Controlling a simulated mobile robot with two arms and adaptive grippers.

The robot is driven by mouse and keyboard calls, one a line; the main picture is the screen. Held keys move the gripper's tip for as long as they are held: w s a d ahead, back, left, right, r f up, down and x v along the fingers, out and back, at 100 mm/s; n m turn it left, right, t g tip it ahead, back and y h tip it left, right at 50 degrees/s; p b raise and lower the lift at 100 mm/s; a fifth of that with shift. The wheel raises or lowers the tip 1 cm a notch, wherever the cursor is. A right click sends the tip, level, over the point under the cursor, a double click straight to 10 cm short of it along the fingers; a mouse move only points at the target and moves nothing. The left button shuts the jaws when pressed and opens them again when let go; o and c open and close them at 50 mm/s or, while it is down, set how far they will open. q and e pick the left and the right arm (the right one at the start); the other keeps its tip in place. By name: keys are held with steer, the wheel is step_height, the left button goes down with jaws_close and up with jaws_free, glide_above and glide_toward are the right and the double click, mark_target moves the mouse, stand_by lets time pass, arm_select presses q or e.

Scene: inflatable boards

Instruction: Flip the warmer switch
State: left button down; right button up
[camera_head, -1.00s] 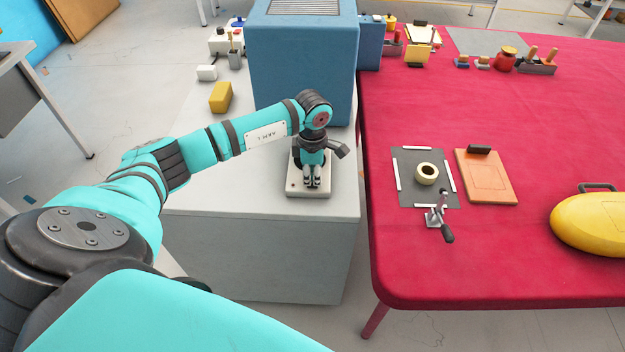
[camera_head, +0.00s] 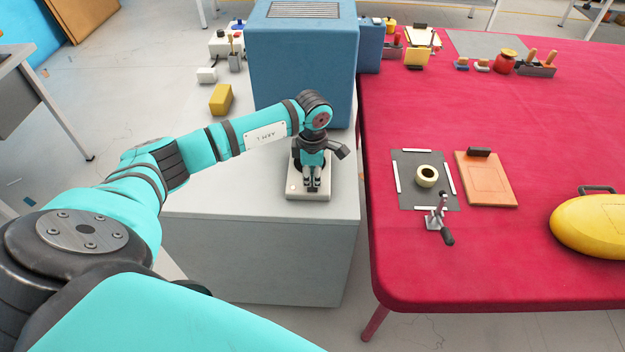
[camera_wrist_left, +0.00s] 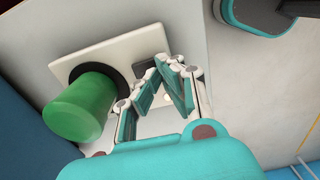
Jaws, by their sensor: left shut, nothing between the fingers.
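The warmer (camera_head: 322,193) is a pale, flat, square-topped unit on the grey cabinet in the head view; it also shows in the wrist view (camera_wrist_left: 92,62). A green cup-like cylinder (camera_wrist_left: 80,108) is at its round black plate in the wrist view. A small dark part, apparently the switch (camera_wrist_left: 146,90), shows beside my left fingers. My left gripper (camera_head: 312,189) points down over the warmer's front part, fingers together and empty. Its fingertips are close to the warmer's top; I cannot tell whether they touch the switch. The gripper hides much of the warmer in the head view. My right gripper is out of view.
A large blue box (camera_head: 302,65) stands right behind the warmer. A yellow block (camera_head: 220,98) lies on the grey cabinet (camera_head: 260,260) at left. The red table (camera_head: 480,270) at right carries a tape roll (camera_head: 427,176), an orange board (camera_head: 487,180) and a yellow inflatable (camera_head: 595,226).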

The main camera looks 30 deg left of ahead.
mark_target(313, 187)
arm_select(q)
steer(key=shift+r+p, duration=1.4)
steer(key=shift+r, duration=1.4)
